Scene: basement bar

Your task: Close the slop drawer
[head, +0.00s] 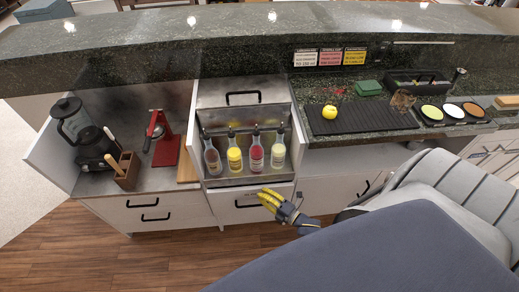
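The drawer (225,200) with a small label on its white front is below the bottle well in the middle of the head view. It has a dark bar handle (247,204). Its front seems to stand out a little from the cabinet, but how far it is open is hard to tell. My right gripper (267,201), with yellow fingers, is at the right half of this drawer front, beside the handle. Whether it touches the front is unclear. The fingers lie close together, and their gap is too small to judge. My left gripper is not in view.
Several bottles (256,152) stand in the metal well above the drawer. A blender (88,135), a red press (165,142) and a wooden caddy (126,171) stand to the left. A black mat (362,120) with a lemon (329,112) lies right. Wooden floor (130,262) is clear at lower left.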

